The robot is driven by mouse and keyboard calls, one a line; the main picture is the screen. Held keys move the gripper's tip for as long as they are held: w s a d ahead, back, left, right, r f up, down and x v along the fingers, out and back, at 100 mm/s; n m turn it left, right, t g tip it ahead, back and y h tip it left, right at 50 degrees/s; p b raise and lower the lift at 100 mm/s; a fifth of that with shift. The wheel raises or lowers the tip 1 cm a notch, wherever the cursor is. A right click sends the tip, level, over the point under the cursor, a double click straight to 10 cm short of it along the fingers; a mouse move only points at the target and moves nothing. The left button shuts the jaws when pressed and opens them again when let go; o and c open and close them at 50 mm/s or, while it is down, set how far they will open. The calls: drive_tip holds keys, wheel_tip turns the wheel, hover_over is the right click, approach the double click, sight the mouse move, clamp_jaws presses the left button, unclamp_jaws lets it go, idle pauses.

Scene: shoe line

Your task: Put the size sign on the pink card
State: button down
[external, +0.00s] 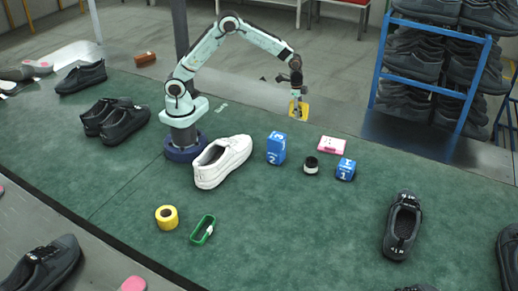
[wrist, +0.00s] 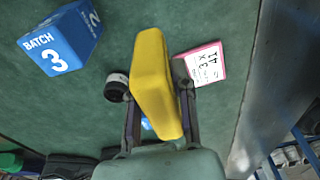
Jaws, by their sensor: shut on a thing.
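My gripper (external: 298,106) is shut on a yellow wedge-shaped thing, seemingly the size sign (external: 302,112), and holds it in the air above the back of the green surface. In the wrist view the yellow sign (wrist: 156,80) is between the fingers of my gripper (wrist: 160,98); no writing shows on its visible faces. The pink card (external: 331,145) lies flat on the green surface, below and to the right of the sign in the external view. In the wrist view the pink card (wrist: 204,63) shows a white printed face, right of the sign and apart from it.
A tall blue block (external: 277,148), a small black-and-white jar (external: 311,165) and a smaller blue block (external: 346,169) stand near the card. A white shoe (external: 222,161) is by my base. A dark shoe (external: 402,226) lies right. A blue rack (external: 434,70) stands behind.

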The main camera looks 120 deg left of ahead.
drive_tip(key=w+a+f, duration=0.3)
drive_tip(key=w+a, duration=0.1)
drive_tip(key=w, duration=0.2)
hover_over(326, 143)
drive_tip(key=f, duration=0.3)
drive_tip(key=s+f, duration=0.1)
drive_tip(key=f, duration=0.1)
drive_tip(key=shift+f, duration=0.15)
drive_tip(key=shift+w+a+f, duration=0.1)
drive_tip(key=shift+w+f, duration=0.05)
drive_tip(key=shift+f, duration=0.8)
drive_tip(key=shift+w+f, duration=0.15)
drive_tip(key=shift+f, duration=0.75)
drive_tip(key=shift+f, duration=0.15)
drive_tip(key=c, duration=0.9)
unclamp_jaws()
drive_tip(key=shift+c, duration=0.2)
wheel_tip(326, 143, up, 12)
drive_tip(key=s, duration=0.1)
drive_tip(key=shift+s, duration=0.3)
